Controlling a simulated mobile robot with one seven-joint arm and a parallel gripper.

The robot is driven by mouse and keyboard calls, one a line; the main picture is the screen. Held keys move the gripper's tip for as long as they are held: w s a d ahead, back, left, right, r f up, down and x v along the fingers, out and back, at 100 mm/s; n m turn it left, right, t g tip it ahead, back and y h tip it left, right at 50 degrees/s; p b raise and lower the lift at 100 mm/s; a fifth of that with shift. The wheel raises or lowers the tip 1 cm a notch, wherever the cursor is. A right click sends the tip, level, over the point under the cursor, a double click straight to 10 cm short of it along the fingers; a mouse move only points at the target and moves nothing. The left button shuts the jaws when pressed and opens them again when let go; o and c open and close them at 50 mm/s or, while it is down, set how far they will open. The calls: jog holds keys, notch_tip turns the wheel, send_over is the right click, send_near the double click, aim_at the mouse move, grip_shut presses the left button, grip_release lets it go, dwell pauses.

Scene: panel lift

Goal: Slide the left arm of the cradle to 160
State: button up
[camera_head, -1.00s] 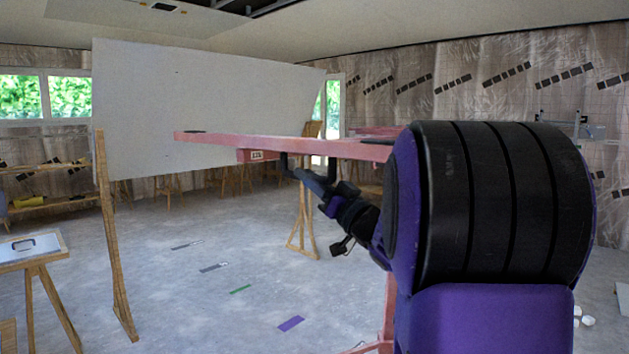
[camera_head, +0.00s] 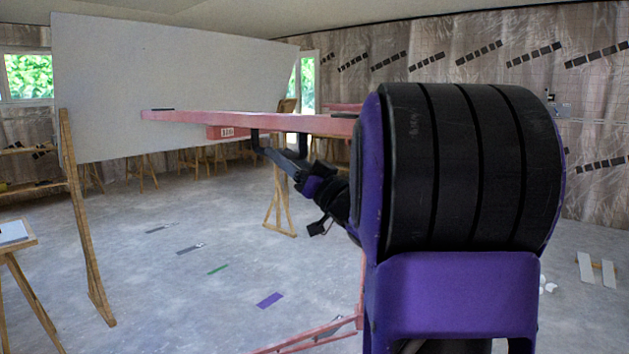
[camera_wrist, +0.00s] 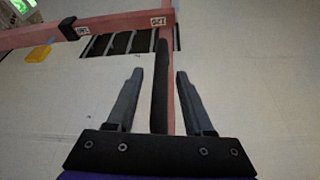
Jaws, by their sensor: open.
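The cradle's pink arm (camera_head: 275,123) runs level across the middle of the head view, with a small white number plate (camera_head: 228,132) under it. My gripper (camera_head: 278,156) is below this arm, close to dark posts hanging from it. In the wrist view my gripper (camera_wrist: 160,72) is open, with a black bar (camera_wrist: 160,95) between its fingers and gaps on both sides. A pink beam (camera_wrist: 170,112) shows just behind the bar. A pink crosspiece (camera_wrist: 115,22) carries a plate reading 120 (camera_wrist: 158,21) and a second plate (camera_wrist: 82,30), hard to read. My arm hides the cradle's right part.
A large pale panel (camera_head: 150,80) stands behind the pink arm. A wooden stand (camera_head: 82,220) is at left, another (camera_head: 280,200) in the middle, and a small table (camera_head: 14,235) at the left edge. Floor between them is mostly clear, with flat strips such as a purple one (camera_head: 269,300).

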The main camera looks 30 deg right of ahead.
jog(key=v, duration=1.6)
jog(key=shift+b, duration=0.35)
jog(key=shift+a, duration=0.1)
